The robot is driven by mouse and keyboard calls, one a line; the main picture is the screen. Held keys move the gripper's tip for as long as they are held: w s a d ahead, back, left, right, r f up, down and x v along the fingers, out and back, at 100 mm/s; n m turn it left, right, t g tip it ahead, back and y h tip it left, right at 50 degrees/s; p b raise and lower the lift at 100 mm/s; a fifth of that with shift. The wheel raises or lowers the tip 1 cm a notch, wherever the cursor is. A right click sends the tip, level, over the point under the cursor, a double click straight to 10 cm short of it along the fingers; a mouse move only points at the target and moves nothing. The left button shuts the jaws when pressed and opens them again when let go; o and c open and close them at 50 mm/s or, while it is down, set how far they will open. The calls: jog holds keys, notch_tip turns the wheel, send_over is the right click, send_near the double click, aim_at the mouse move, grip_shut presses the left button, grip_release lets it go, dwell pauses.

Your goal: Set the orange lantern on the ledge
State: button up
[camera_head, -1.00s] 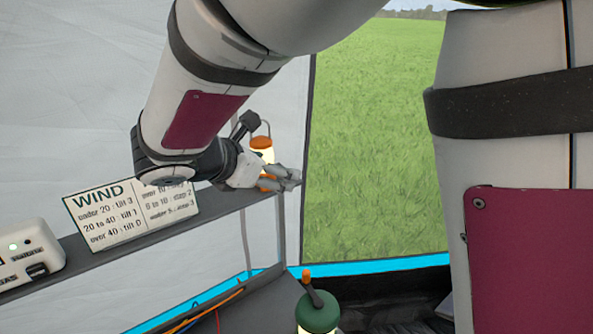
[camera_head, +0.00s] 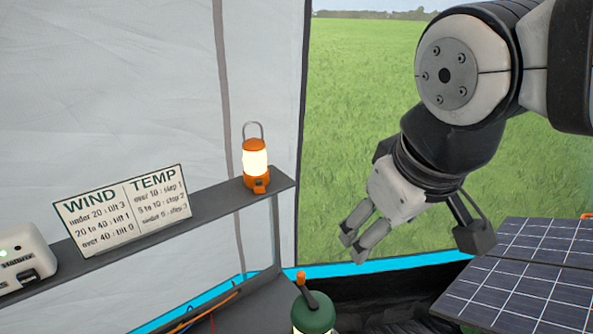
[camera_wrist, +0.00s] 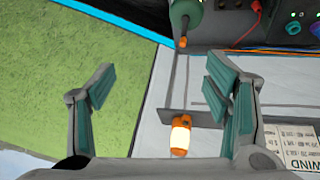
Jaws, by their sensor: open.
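The orange lantern (camera_head: 256,165) stands upright on the grey ledge (camera_head: 222,204), near its right end. Its middle glows and its wire handle points up. In the wrist view the lantern (camera_wrist: 181,136) shows beyond and between my fingers, apart from them, on the ledge (camera_wrist: 195,117). My gripper (camera_head: 350,238) is to the right of the lantern in the head view, clear of the ledge and empty. In the wrist view my gripper (camera_wrist: 160,85) has its two fingers spread wide.
A WIND and TEMP sign (camera_head: 122,208) and a white device (camera_head: 25,258) stand on the ledge left of the lantern. A green lantern (camera_head: 313,314) is below. Solar panels (camera_head: 530,270) lie at the right. Open grass shows through the doorway.

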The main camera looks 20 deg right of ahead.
jog(key=s+m, duration=0.1)
jog(key=s+a+m+t+y, duration=0.1)
jog(key=shift+r+m, duration=0.2)
jog(key=shift+m, duration=0.2)
dwell(1.1)
